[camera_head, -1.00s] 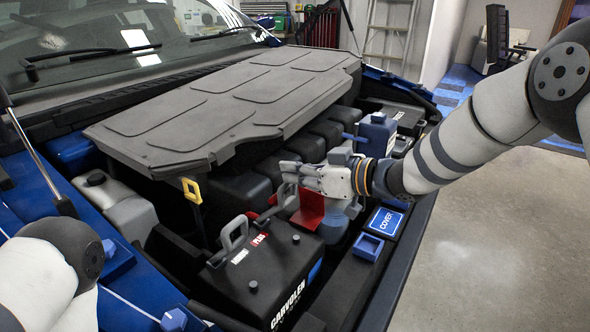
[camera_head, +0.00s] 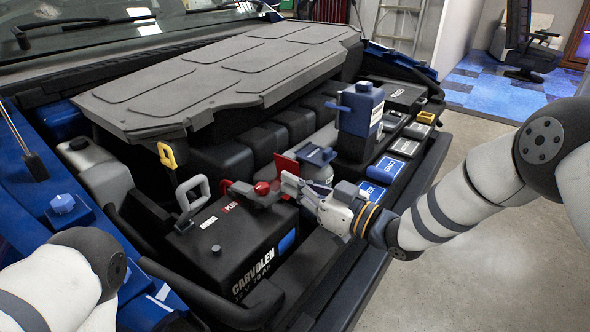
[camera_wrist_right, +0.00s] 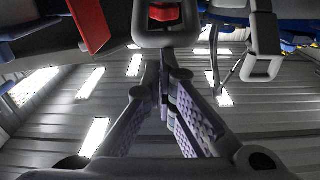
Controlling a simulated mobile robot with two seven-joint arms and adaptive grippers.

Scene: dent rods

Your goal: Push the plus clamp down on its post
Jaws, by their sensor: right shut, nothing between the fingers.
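The plus clamp (camera_head: 262,188), red with a grey handle, is at the back corner of the black battery (camera_head: 238,245), beside the PLUS label. Its post is hidden, so I cannot tell how far down it sits. My right gripper (camera_head: 284,186) is shut and empty, with its tips close to the clamp's right side. In the wrist view the shut fingertips (camera_wrist_right: 165,62) are just below a grey loop with red inside it (camera_wrist_right: 166,14); contact is unclear. My left arm enters at lower left; its gripper is out of view.
A grey loop handle (camera_head: 191,194) stands left of the plus clamp. A raised red flap (camera_head: 287,164) is just behind my right gripper. The dark engine cover (camera_head: 220,75) lies behind.

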